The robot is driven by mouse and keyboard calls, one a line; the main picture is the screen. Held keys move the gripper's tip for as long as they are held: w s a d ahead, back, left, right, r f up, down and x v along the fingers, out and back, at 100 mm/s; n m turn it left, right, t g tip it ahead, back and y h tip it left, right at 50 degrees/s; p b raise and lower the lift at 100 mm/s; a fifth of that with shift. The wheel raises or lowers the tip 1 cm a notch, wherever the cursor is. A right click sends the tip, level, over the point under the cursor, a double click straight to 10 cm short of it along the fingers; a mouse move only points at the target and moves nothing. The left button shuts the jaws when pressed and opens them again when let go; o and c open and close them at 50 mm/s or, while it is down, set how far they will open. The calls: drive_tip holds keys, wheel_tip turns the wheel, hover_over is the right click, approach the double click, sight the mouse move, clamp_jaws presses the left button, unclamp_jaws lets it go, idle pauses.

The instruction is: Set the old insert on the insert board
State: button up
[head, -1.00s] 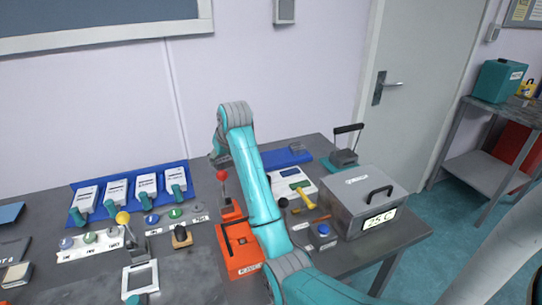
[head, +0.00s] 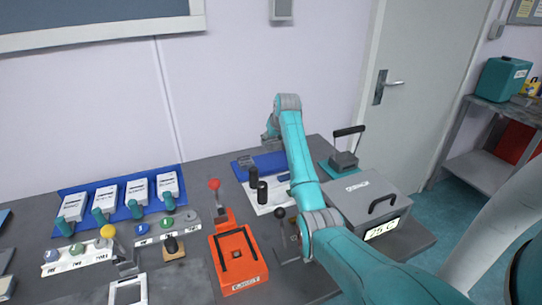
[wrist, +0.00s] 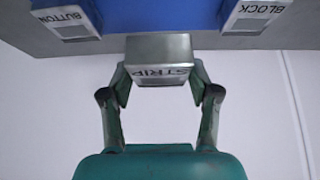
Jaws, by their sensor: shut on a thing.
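My gripper (wrist: 160,86) is shut on a grey metal insert (wrist: 153,47) labelled STRIP, seen close up in the wrist view. The blue insert board (wrist: 160,14) is just beyond it, between a grey piece labelled BUTTON (wrist: 72,24) and one labelled BLOCK (wrist: 253,17). In the head view the blue insert board (head: 270,166) lies at the back of the table, partly behind my arm. My wrist is above it, and the held insert is hidden there. I cannot tell whether the held insert touches the board.
A grey oven-like box (head: 362,203) reading 25 C stands right of my arm. An orange device (head: 238,262) with a red-knobbed lever (head: 214,185) is to the left. Dark cylinders (head: 257,186) stand in front of the board. The wall is close behind.

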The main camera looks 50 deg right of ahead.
sight(273, 149)
drive_tip(key=shift+f, duration=3.35)
drive_tip(key=shift+f, duration=0.1)
drive_tip(key=o, duration=1.4)
drive_tip(key=shift+s+a+r, duration=0.1)
drive_tip(key=shift+r, duration=0.25)
drive_tip(key=v, duration=1.1)
drive_tip(key=shift+s+a+r, duration=0.1)
drive_tip(key=shift+s+r, duration=0.05)
